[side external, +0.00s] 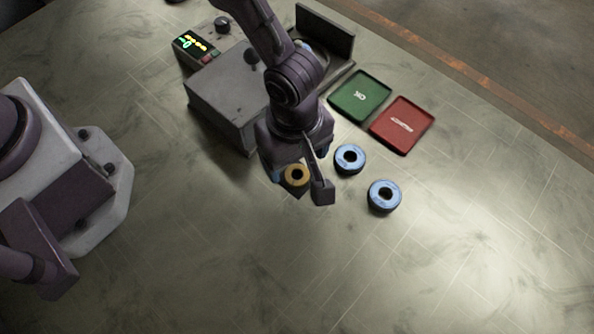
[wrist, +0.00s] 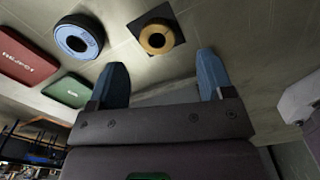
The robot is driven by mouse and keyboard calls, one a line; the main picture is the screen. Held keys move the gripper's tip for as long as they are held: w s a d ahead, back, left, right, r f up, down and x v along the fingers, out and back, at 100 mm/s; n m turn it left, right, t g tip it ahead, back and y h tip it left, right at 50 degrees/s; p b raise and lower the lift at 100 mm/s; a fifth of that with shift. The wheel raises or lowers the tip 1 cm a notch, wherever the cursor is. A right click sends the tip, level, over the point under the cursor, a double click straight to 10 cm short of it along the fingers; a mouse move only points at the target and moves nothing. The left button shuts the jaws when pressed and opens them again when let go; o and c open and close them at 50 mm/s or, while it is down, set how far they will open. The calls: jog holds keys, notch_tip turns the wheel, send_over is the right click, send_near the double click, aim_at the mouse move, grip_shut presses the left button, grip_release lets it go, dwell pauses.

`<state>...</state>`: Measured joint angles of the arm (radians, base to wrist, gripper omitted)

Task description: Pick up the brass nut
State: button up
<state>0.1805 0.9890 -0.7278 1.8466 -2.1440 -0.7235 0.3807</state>
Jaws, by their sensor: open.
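The brass nut (side external: 296,175) is a gold ring on a small dark square pad (side external: 298,190) on the table, partly behind my gripper in the side view. In the wrist view the brass nut (wrist: 157,39) lies flat on the dark pad (wrist: 174,25), beyond my fingertips and a little left of the middle between them. My gripper (wrist: 160,72) has two blue fingers spread apart with nothing between them. In the side view my gripper (side external: 298,165) hangs close over or beside the nut; the exact height is hard to tell.
Two blue flap discs (side external: 349,159) (side external: 384,196) lie right of the nut. A green tray (side external: 360,96) and a red reject tray (side external: 402,125) lie behind them. A grey machine box (side external: 225,105) with a lit display (side external: 190,43) stands back left. The front table is clear.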

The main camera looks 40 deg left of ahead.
aim_at(297, 179)
notch_tip(297, 179, down, 5)
jog(key=shift+w+d, duration=0.1)
jog(key=shift+d, duration=0.05)
jog(key=c, duration=1.1)
jog(key=shift+r, duration=0.15)
